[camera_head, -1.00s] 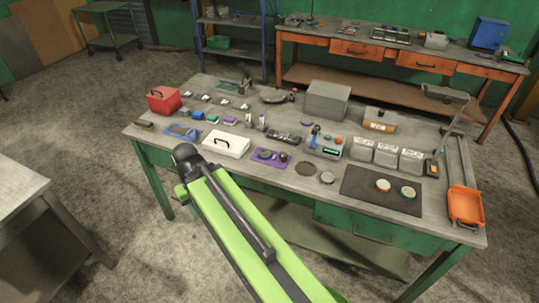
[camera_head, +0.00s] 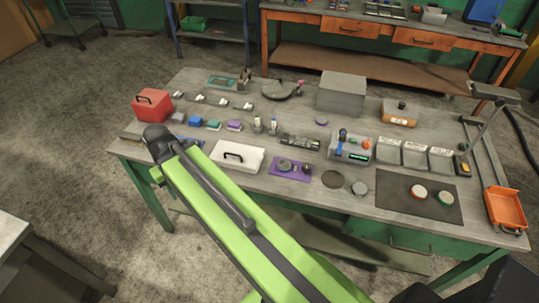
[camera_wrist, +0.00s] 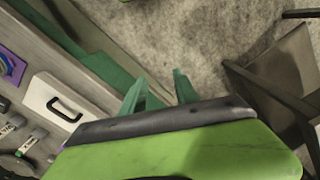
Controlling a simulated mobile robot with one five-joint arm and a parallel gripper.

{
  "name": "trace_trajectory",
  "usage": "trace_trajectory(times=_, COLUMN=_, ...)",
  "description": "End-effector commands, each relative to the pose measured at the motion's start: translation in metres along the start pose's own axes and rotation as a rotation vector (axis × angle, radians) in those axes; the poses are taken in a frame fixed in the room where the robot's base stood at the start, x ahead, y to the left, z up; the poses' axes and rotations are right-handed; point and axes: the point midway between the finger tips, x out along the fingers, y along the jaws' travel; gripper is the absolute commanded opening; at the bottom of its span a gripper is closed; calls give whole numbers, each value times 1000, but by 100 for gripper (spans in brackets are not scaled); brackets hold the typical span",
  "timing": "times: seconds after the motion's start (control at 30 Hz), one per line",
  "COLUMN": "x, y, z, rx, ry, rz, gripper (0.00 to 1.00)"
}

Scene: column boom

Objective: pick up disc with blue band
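A small pale disc with a bluish-purple edge (camera_head: 321,121) lies on the grey workbench (camera_head: 200,92), in front of the grey box. It looks like the blue-banded disc, but it is too small to be certain. A red-banded disc (camera_head: 418,191) and a green-banded disc (camera_head: 445,198) lie on the dark mat (camera_head: 393,204) at the right. My gripper's two green fingers (camera_wrist: 160,88) are apart, with nothing between them, beyond the bench's edge in the wrist view. In the head view my arm hides the fingers.
A white case with a black handle (camera_head: 237,156), a purple mat with parts (camera_head: 278,174) and a control box (camera_head: 350,147) stand along the bench. A red box (camera_head: 152,105) is at the left, a grey box (camera_head: 341,94) at the back. An orange tray (camera_head: 506,208) is at the right.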

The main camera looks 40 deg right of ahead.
Motion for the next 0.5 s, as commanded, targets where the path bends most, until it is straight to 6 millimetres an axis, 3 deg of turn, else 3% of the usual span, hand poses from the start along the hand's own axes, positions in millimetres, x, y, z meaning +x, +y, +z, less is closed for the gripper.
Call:
trace_trajectory(times=0.27, x=0, y=0, z=0, rx=0, ry=0, rz=0, gripper=36)
trace_trajectory(times=0.37, x=-2, y=6, z=-1, rx=30, ry=-1, rz=-3, gripper=49)
trace_trajectory(times=0.47, x=-9, y=41, z=-4, rx=207, ry=-3, rz=-22, gripper=63)
trace_trajectory(times=0.5, x=-14, y=64, z=-4, rx=326, ry=-5, rz=-34, gripper=68)
